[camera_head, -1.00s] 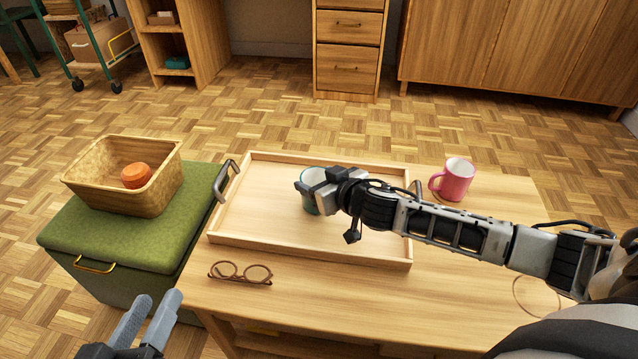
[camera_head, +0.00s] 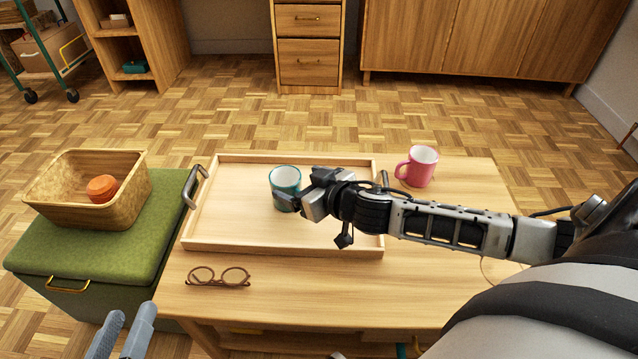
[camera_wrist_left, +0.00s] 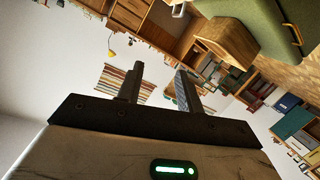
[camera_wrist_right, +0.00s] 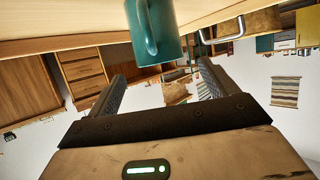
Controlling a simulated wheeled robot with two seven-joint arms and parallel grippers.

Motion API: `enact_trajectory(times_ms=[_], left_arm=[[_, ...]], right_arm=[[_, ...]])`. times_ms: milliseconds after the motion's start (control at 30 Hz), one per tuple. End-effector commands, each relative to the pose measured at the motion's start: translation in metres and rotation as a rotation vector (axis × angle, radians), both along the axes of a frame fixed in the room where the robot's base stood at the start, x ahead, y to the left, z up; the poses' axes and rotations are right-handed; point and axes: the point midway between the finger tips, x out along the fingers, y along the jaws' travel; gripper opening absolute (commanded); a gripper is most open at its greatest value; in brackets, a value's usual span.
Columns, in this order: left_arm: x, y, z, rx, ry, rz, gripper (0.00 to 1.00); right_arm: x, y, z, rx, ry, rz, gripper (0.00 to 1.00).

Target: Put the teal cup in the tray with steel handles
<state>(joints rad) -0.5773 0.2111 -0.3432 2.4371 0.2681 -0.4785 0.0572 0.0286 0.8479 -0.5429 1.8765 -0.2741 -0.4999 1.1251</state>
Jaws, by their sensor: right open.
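One tray handle (camera_head: 195,187) is on the left side; the right one (camera_head: 384,180) is partly behind my arm. My left gripper (camera_head: 128,325) is open and empty at the table's near left.
A pink mug (camera_head: 419,167) stands on the table (camera_head: 440,300) right of the tray. Glasses (camera_head: 218,277) lie in front of the tray. A basket (camera_head: 90,205) with an orange object (camera_head: 102,188) sits on a green storage box (camera_head: 150,240) at left.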

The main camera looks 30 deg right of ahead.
Motion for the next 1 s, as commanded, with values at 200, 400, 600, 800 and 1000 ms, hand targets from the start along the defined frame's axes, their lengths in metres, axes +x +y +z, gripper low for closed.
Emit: enact_trajectory(times_ms=[200, 400, 600, 800, 1000], left_arm=[[-0.003, 0.004, -0.008, 0.075, 0.024, -0.003, 0.36], [-0.005, 0.006, -0.014, 0.105, 0.035, -0.003, 0.36], [-0.007, 0.006, -0.017, 0.114, 0.043, -0.003, 0.36], [-0.007, 0.006, -0.017, 0.114, 0.043, -0.003, 0.36], [-0.006, 0.006, -0.016, 0.111, 0.041, -0.001, 0.36]], right_arm=[[-0.038, -0.005, 0.017, -0.001, 0.004, 0.000, 0.85], [-0.055, -0.008, 0.024, -0.001, 0.000, 0.000, 0.85], [-0.060, -0.008, 0.026, -0.001, -0.002, 0.000, 0.85], [-0.059, -0.008, 0.026, -0.001, -0.002, 0.000, 0.85], [-0.059, -0.008, 0.026, -0.001, -0.002, 0.000, 0.85]])
